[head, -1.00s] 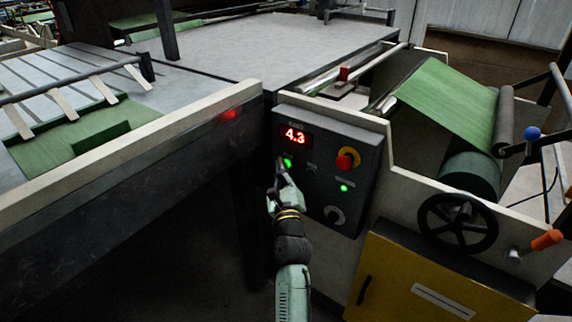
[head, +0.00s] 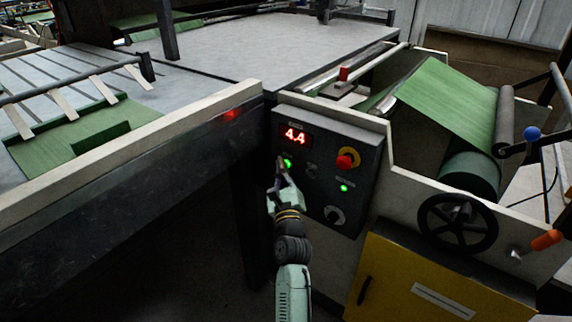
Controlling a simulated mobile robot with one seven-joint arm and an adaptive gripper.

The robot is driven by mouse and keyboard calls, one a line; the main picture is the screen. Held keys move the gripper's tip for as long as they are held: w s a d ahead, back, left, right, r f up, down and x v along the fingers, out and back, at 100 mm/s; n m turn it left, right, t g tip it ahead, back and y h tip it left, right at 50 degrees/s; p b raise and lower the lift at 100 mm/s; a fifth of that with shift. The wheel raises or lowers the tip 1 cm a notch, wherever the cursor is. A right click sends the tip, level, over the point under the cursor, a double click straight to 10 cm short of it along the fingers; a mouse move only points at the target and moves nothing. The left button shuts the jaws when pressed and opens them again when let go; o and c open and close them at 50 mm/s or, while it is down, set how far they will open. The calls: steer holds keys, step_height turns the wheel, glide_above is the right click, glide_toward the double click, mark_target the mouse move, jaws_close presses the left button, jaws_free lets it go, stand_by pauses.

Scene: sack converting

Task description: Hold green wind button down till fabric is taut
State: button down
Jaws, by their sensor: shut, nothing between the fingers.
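The control panel (head: 318,203) is a dark box on the machine's front. Its lit green button (head: 287,163) is at the upper left, under a red display (head: 295,135) reading 4.4. My gripper (head: 282,170) is shut and empty, with its tips at the green button. They partly cover it, so I cannot tell how far it is pressed. The green fabric (head: 447,103) slopes from the upper bar to the roll (head: 470,172) at the right. Its upper sheet looks flat.
A red and yellow button (head: 346,161), a small green light (head: 344,188) and a grey knob (head: 334,215) share the panel. A black handwheel (head: 457,223) is to the right, above a yellow cabinet door (head: 430,285). A table's edge (head: 130,156) runs close on the left.

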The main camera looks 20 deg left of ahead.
stand_by(0.7)
steer(key=shift+s+a+p, duration=0.25)
steer(key=shift+s+p, duration=0.5)
steer(key=shift+p, duration=0.15)
steer(key=shift+s+a+p, duration=0.3)
steer(key=shift+s+p, duration=0.5)
steer(key=shift+s+a+p, duration=0.3)
steer(key=shift+s+p, duration=0.5)
steer(key=shift+s+a+p, duration=0.3)
steer(key=shift+s+p, duration=0.5)
